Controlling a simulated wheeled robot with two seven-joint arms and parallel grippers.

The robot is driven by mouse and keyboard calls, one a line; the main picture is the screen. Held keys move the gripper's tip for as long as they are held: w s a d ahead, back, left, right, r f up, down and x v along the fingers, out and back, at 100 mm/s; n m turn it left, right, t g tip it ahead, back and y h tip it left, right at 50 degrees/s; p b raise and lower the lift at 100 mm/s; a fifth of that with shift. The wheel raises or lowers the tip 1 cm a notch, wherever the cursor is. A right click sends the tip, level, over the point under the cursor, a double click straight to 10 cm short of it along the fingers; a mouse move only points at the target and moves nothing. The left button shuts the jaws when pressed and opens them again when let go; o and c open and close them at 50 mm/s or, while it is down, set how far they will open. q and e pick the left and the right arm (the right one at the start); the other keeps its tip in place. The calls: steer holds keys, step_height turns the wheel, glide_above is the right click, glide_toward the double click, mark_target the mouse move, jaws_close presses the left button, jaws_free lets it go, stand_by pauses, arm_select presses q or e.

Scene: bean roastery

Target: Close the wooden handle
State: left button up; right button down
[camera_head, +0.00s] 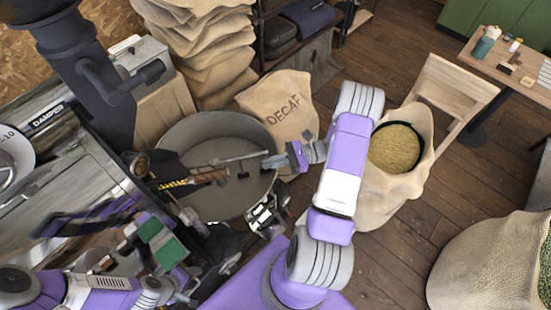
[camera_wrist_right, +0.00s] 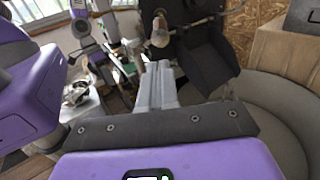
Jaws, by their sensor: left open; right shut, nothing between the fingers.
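The wooden handle (camera_wrist_right: 160,32) shows in the right wrist view as a light brown knob on the dark roaster front, just beyond my fingertips. In the head view, a brown wooden piece (camera_head: 208,176) sticks out from the roaster over the round cooling tray (camera_head: 215,208); I cannot tell if it is the same handle. My right gripper (camera_head: 270,162) is shut and empty above the tray; its fingers (camera_wrist_right: 155,85) show together in the wrist view, apart from the handle. My left gripper (camera_head: 190,287) is open at the lower left, low beside the roaster, partly hard to make out.
The steel roaster (camera_head: 50,185) fills the left side. A DECAF sack (camera_head: 280,105) leans behind the tray, with stacked sacks (camera_head: 205,45) further back. An open bean sack (camera_head: 395,180) stands right of my right arm.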

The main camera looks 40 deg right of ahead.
arm_select(q)
step_height(320, 180, up, 2)
steer(key=shift+r+p, duration=0.15)
steer(key=shift+p, duration=0.8)
arm_select(e)
steer(key=x, duration=0.9)
steer(key=shift+a, duration=0.25)
